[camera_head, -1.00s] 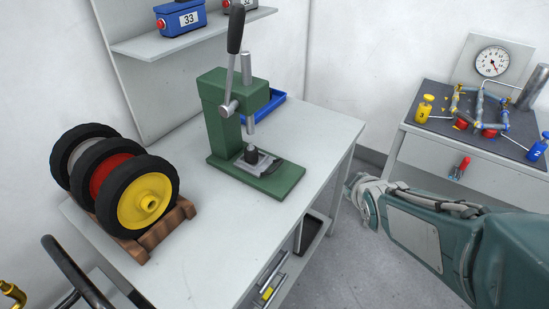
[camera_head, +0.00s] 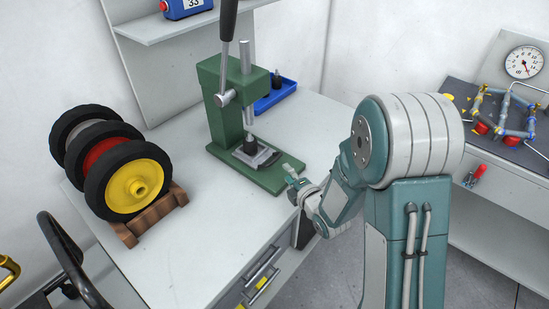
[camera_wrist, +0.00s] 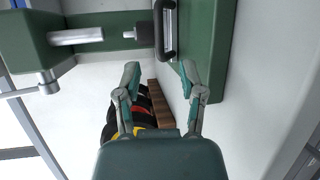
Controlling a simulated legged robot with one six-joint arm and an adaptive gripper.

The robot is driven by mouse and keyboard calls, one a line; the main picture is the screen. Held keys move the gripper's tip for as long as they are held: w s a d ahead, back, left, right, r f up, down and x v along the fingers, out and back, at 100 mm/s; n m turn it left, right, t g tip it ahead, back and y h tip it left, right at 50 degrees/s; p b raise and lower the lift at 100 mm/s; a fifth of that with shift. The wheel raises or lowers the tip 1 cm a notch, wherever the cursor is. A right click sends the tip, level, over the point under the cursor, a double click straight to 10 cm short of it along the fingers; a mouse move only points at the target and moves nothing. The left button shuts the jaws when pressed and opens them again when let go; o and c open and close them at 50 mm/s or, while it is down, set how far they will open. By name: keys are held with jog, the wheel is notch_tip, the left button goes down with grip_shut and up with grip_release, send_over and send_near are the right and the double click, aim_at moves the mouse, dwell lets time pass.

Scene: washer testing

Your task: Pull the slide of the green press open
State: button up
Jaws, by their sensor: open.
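The green press (camera_head: 226,121) stands on the light workbench, its long black lever upright. Its slide (camera_head: 257,157) is a small silver plate with a dark handle, lying on the green base under the ram, with a black block on it. In the wrist view the slide's dark handle (camera_wrist: 173,30) is at the top, just beyond the fingers. My gripper (camera_head: 291,175) is by the front right end of the press base. The wrist view shows my gripper (camera_wrist: 159,72) with its two fingers apart and nothing between them, short of the handle.
Black-tyred wheels with red and yellow hubs (camera_head: 138,188) sit on a wooden rack (camera_head: 158,213) left of the press. A blue tray (camera_head: 275,94) lies behind it. A shelf (camera_head: 165,35) hangs above. Bare bench lies in front. A second table with a gauge (camera_head: 524,63) stands right.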

aim_at(277, 157)
jog(key=x, duration=0.8)
jog(key=shift+w+d, duration=0.2)
jog(key=shift+d, duration=0.2)
jog(key=shift+w+a, duration=0.15)
jog(key=shift+w+a+f, duration=0.1)
jog(key=shift+a, duration=0.3)
jog(key=shift+d, duration=0.1)
grip_shut()
jog(key=shift+d, duration=0.1)
